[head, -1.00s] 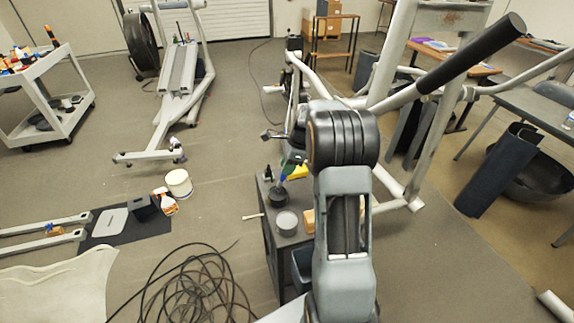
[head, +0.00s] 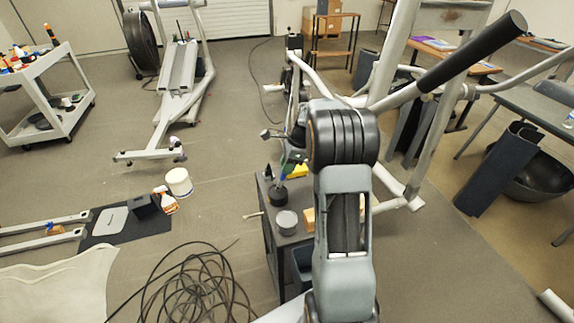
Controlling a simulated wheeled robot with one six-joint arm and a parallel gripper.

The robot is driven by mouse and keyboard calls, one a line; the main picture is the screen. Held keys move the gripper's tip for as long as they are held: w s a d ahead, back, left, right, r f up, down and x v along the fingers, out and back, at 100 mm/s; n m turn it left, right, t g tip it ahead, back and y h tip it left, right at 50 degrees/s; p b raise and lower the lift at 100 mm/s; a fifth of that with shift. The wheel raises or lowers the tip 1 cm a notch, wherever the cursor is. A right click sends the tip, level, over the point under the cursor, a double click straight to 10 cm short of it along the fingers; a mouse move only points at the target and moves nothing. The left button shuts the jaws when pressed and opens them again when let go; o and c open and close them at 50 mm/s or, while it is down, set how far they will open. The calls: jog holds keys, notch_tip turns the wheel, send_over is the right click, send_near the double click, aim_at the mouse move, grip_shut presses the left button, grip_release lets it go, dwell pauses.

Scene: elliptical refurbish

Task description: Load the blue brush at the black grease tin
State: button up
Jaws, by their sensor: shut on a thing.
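My gripper (head: 289,164) is small in view beyond my arm's grey links, partly hidden by them. It is shut on the blue brush (head: 283,174), which points down and leans slightly. The black grease tin (head: 278,195) stands open-side up on a dark bench, directly below the brush. Whether the bristles touch the grease is too small to tell.
The dark bench (head: 284,242) also holds a grey round tin (head: 286,222), a yellow block (head: 299,171), a tan block (head: 309,220) and a small black cone-shaped thing (head: 268,172). An elliptical frame (head: 400,200) stands close on the right. A cable coil (head: 195,290) lies left.

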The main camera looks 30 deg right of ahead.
jog(key=shift+f, duration=0.5)
dwell(1.6)
notch_tip(320, 180, up, 7)
jog(key=p, duration=0.6)
jog(key=shift+r, duration=0.1)
dwell(0.8)
